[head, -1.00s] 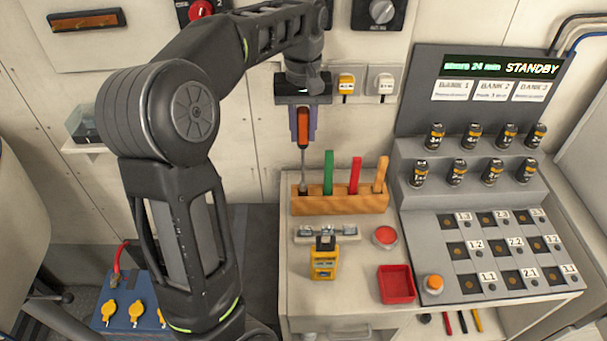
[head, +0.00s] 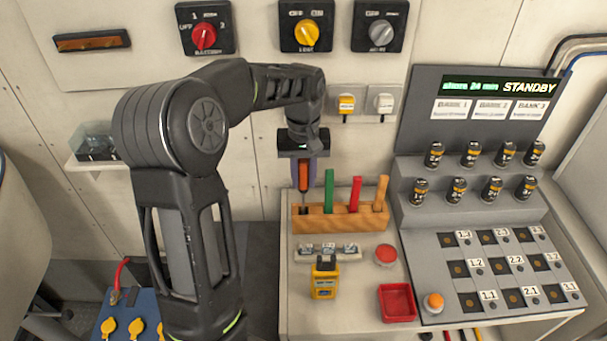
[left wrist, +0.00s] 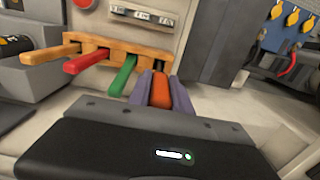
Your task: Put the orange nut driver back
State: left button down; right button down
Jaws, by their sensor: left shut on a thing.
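The orange nut driver (head: 303,178) is upright in my left gripper (head: 303,183), which is shut on its handle. It is over the left end of the wooden tool rack (head: 340,219), with its lower part down at the rack; how deep it sits in the slot I cannot tell. The rack also holds a green-handled (head: 329,190), a red-handled (head: 355,193) and a wooden-handled tool (head: 381,191). In the left wrist view the orange handle (left wrist: 160,90) shows between the purple fingers, beside the green handle (left wrist: 122,76). My right gripper is not in view.
On the bench in front of the rack are a small metal strip (head: 328,252), a yellow device (head: 325,281), a red round button (head: 386,255) and a red tray (head: 397,303). A grey console (head: 490,235) with batteries stands at the right.

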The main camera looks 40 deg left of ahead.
aim_at(304, 162)
pick_arm(q)
jog(key=c, duration=1.2)
grip_release()
jog(key=shift+r, duration=0.1)
jog(key=shift+r+b, duration=0.8)
jog(key=shift+r, duration=2.9)
